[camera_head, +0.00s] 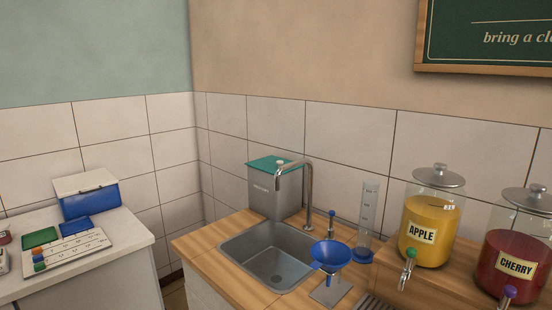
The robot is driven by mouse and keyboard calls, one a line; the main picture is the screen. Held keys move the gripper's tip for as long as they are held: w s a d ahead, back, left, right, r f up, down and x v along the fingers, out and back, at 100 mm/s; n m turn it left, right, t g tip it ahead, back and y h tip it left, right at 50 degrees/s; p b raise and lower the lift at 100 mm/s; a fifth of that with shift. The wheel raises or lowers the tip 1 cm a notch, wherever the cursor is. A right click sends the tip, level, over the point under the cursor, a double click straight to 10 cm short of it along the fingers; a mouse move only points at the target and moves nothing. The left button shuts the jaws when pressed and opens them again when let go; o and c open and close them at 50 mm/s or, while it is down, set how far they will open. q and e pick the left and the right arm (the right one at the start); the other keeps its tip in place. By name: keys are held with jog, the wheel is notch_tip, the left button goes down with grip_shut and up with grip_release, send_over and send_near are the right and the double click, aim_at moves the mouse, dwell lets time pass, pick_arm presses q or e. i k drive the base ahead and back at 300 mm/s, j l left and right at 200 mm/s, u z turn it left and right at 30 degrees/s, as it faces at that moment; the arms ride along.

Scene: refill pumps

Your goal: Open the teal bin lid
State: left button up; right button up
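A grey bin (262,195) with a flat teal lid (270,163) stands on the wooden counter (190,243) behind the sink, near the wall corner. The lid lies level across the top of the bin and looks closed. The sink's tap rises in front of the bin's right side and hides part of it. Neither of my grippers shows in the head view.
A metal sink (262,252) with a tall tap (308,190) is in front of the bin. To the right are a blue funnel (331,254), a clear cylinder (368,215), and dispensers labelled APPLE (424,237) and CHERRY (515,267). A white counter (110,262) with a blue box (90,200) is left.

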aim_at(270, 164)
jog(key=i+j+z, duration=0.2)
jog(key=i+j, duration=0.15)
jog(key=j, duration=0.3)
jog(key=i+j+z, duration=0.15)
jog(key=j, duration=0.2)
jog(key=i+j+z, duration=0.1)
jog(key=j, duration=0.25)
jog(key=i+j+z, duration=0.1)
jog(key=j, duration=0.3)
jog(key=i, duration=0.05)
